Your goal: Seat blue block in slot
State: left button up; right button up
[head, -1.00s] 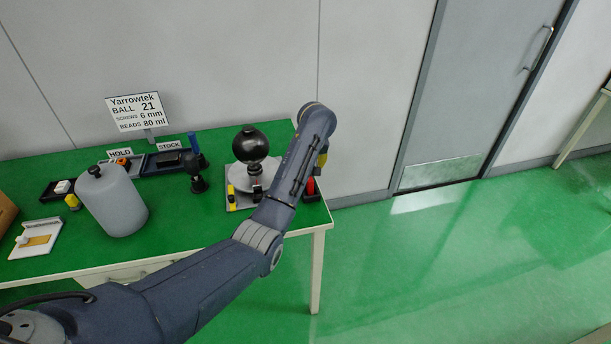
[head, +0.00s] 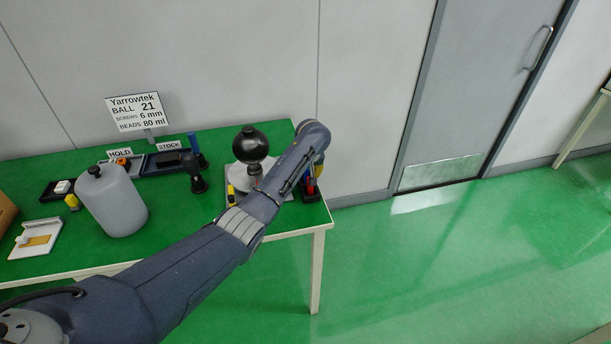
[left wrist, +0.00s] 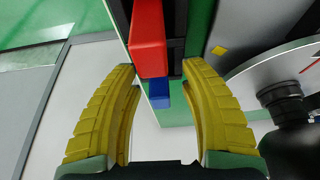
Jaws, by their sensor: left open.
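A blue block (left wrist: 160,93) shows between the spread yellow fingers of my left gripper (left wrist: 158,78), apart from both. A red block (left wrist: 147,40) stands beside it, nearer the top of the left wrist view. Both are at a black holder (left wrist: 177,42); how deep the blue block sits in it I cannot tell. In the head view the black holder (head: 313,198) is at the table's right end, with the red block (head: 311,189) partly showing. My left gripper (head: 320,160) is above it, mostly hidden by my arm. My right gripper is out of view.
A black ball (head: 250,145) on a stand with a grey base is close left of the holder. A grey bottle (head: 113,200), dark trays and a sign (head: 138,112) are farther left. The table's right edge (head: 327,215) is near the gripper.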

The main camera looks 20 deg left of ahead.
pick_arm(q)
grip_shut()
dwell(0.3)
jog(key=shift+r, duration=0.15)
